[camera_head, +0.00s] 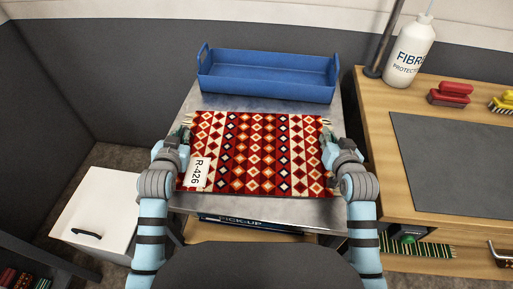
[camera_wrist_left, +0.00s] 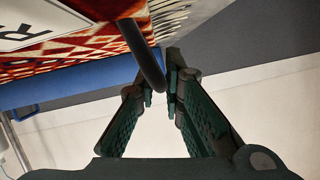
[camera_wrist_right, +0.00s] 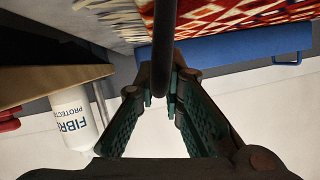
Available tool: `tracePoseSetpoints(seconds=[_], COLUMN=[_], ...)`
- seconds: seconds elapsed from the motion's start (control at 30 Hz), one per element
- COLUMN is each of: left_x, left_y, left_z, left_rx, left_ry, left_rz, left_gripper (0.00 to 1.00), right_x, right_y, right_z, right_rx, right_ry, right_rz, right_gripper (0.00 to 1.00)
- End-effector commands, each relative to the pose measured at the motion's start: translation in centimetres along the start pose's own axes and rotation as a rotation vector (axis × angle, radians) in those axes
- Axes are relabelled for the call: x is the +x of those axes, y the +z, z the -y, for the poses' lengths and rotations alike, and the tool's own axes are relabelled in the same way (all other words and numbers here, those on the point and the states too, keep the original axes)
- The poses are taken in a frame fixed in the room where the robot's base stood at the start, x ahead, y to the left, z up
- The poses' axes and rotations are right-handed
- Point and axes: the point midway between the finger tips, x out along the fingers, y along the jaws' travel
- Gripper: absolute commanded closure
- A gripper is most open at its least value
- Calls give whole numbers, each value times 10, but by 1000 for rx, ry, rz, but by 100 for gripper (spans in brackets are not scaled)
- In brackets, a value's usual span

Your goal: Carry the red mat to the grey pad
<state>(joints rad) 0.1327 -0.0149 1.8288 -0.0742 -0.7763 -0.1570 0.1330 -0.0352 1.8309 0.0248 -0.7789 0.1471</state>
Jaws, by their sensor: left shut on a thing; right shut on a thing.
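The red mat (camera_head: 255,152), patterned with diamonds and tagged R-426, lies flat over the metal table (camera_head: 320,212); I cannot tell whether it touches. My left gripper (camera_head: 182,138) is shut at its left side. My right gripper (camera_head: 329,140) is shut at its right side. In the left wrist view a dark bar (camera_wrist_left: 143,55) at the mat's side runs to the fingertips (camera_wrist_left: 160,90). A similar dark bar (camera_wrist_right: 164,45) shows in the right wrist view. The grey pad (camera_head: 455,160) lies bare on the wooden bench to the right.
A blue tray (camera_head: 265,88) stands behind the mat. The wooden bench (camera_head: 375,110) holds a white bottle (camera_head: 408,52), a red brush (camera_head: 450,95) and a yellow brush (camera_head: 504,103) behind the pad. A white cabinet (camera_head: 95,205) stands at left. A post rises at the bench's back left.

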Motion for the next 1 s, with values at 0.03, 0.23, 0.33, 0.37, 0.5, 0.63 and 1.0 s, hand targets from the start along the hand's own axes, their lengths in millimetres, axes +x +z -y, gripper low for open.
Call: tracePoseSetpoints(seconds=[0.03, 0.23, 0.33, 0.37, 0.5, 0.63, 1.0], left_x=[0, -1, -4, -5, -14, -20, -19], left_y=[0, -2, -9, -13, -34, -47, -45], left_z=[1, 1, 3, 4, 9, 12, 12], left_rx=[2, 3, 3, 3, 4, 4, 5], left_ry=[-2, -2, -3, -3, -4, -4, -5], left_rz=[0, 0, 0, 0, -1, -1, 0], left_gripper=[100, 100, 100, 100, 100, 100, 100], right_x=[0, -1, -4, -5, -14, -19, -19], right_y=[0, -2, -9, -13, -34, -47, -45], right_z=[-1, -1, 1, 2, 6, 9, 8], right_rx=[-3, -4, -5, -5, -5, -6, -7], right_ry=[2, 3, 3, 3, 3, 3, 4], right_rz=[0, 0, 0, 0, -1, -1, 0], right_gripper=[100, 100, 100, 100, 100, 100, 100])
